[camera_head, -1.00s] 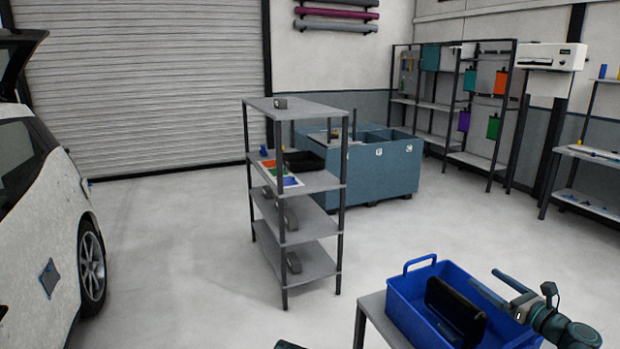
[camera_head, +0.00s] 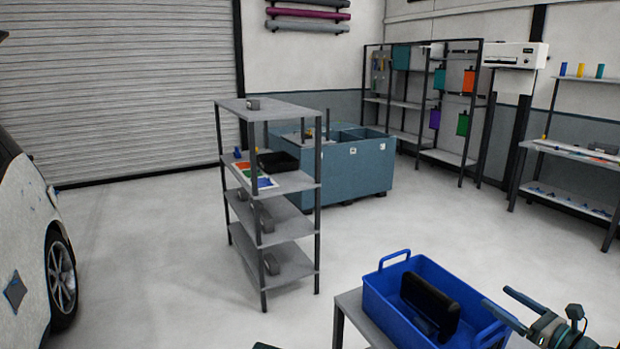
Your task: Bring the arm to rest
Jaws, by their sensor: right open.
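My right gripper (camera_head: 496,296) is at the lower right, with its two teal fingers apart and nothing between them. It is over or beside the right end of a blue tote (camera_head: 376,290); I cannot tell whether they touch. A black case-like object (camera_head: 430,303) leans inside the tote. The rest of the right arm runs off the bottom right. My left gripper is not recognisable; only a small dark sliver shows at the bottom edge.
The tote stands on a grey table (camera_head: 352,309). A grey shelf rack (camera_head: 288,257) stands left of it, with a teal bin (camera_head: 360,172) behind. A white car (camera_head: 22,255) is at the far left. Wall racks stand at the back right. Open floor lies between.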

